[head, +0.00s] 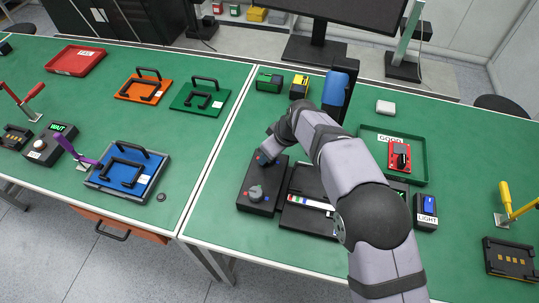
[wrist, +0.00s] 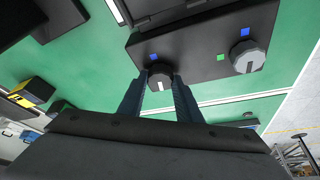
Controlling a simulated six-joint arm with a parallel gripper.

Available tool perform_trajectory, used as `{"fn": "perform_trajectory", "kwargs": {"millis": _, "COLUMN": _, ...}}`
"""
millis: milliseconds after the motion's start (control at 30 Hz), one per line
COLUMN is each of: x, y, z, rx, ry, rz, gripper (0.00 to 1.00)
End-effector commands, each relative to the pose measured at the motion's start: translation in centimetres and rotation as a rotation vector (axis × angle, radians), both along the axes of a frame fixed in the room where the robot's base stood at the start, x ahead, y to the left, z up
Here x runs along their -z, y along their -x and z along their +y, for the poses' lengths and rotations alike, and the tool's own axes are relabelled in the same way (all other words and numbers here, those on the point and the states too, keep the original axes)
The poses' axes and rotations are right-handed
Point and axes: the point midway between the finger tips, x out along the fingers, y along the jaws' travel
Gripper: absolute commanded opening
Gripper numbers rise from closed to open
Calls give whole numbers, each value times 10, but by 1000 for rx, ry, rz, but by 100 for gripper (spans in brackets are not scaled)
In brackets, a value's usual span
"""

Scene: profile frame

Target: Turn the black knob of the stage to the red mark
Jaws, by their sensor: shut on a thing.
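The stage, a black box (head: 272,198), stands on the green table in the head view. Its top face (wrist: 195,62) fills the upper middle of the wrist view. My gripper (wrist: 160,80) is shut on a dark round knob (wrist: 160,72), one finger on each side. The knob has a short white pointer line, and a blue mark sits beside it. In the head view my gripper (head: 266,159) is at the box's far end and hides that knob. A second, grey knob (wrist: 248,57) is free; it also shows in the head view (head: 256,191).
A black tray (head: 300,222) with a coloured strip lies right of the box, close to my arm. A green tray (head: 422,172) with a red part (head: 400,157) is further right. Small yellow and green boxes (head: 299,87) stand behind. The table left of the box is clear.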

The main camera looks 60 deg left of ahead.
Motion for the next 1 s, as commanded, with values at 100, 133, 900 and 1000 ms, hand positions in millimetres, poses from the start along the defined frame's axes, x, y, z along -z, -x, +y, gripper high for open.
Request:
{"fn": "perform_trajectory", "kwargs": {"millis": 100, "x": 5, "y": -2, "z": 2, "rx": -88, "ry": -4, "rz": 0, "gripper": 9}}
{"fn": "perform_trajectory", "kwargs": {"millis": 133, "x": 4, "y": -2, "z": 1, "rx": -111, "ry": -3, "rz": 0, "gripper": 9}}
{"fn": "perform_trajectory", "kwargs": {"millis": 900, "x": 0, "y": -1, "z": 1, "rx": -195, "ry": -2, "rz": 1, "gripper": 50}}
{"fn": "perform_trajectory", "kwargs": {"millis": 1000, "x": -1, "y": -2, "z": 0, "rx": -195, "ry": -3, "rz": 1, "gripper": 50}}
